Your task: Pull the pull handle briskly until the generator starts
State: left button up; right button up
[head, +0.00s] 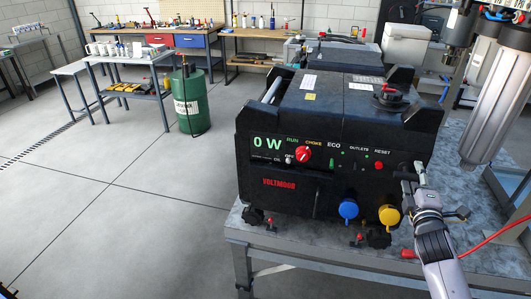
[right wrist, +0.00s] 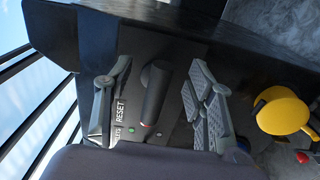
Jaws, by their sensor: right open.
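My right gripper (head: 408,174) is at the right end of the front panel, beside the RESET label. In the right wrist view its two fingers (right wrist: 157,85) are open, one on each side of the dark cylindrical pull handle (right wrist: 154,95). The handle stands out from the panel between the fingers, with visible gaps on both sides. In the head view the gripper largely hides the handle. My left gripper is not in view.
A blue cap (head: 348,210) and a yellow cap (head: 389,216) sit low on the panel, left of my right gripper. The metal table (head: 290,249) has a red cable at right. A green drum (head: 190,100) and workbenches stand behind. The floor at left is clear.

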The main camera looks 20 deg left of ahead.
jog(key=s+p, duration=0.3)
jog(key=s, duration=0.6)
jog(key=shift+d, duration=0.2)
jog(key=shift+f, duration=0.1)
jog(key=s+d+f+m+g+b, duration=0.1)
jog(key=s+f+m+g, duration=0.1)
jog(key=f, duration=0.9)
jog(key=s+f+m+g+b, duration=0.1)
jog(key=s+f+m+g, duration=0.1)
jog(key=f, duration=1)
jog(key=s+f+m+g+b, duration=0.1)
jog(key=s+f+m+g, duration=0.15)
jog(key=s+f, duration=0.65)
jog(key=s+f+m+g+b, duration=0.1)
jog(key=s+f+m+g, duration=0.2)
jog(key=f, duration=0.9)
jog(key=s+f+m+g+b, duration=0.1)
jog(key=s+f+m+g, duration=0.1)
jog(key=s+f, duration=0.5)
jog(key=s+f+m+g+b, duration=0.1)
jog(key=s+f, duration=0.7)
jog(key=s, duration=1.1)
jog(key=s+f+m+g+b, duration=0.2)
jog(key=s+f, duration=0.5)
jog(key=s, duration=0.6)
jog(key=shift+s+d+f+m+g+h, duration=0.2)
jog(key=shift+s+f+m+g+h, duration=0.15)
jog(key=shift+m+g, duration=0.65)
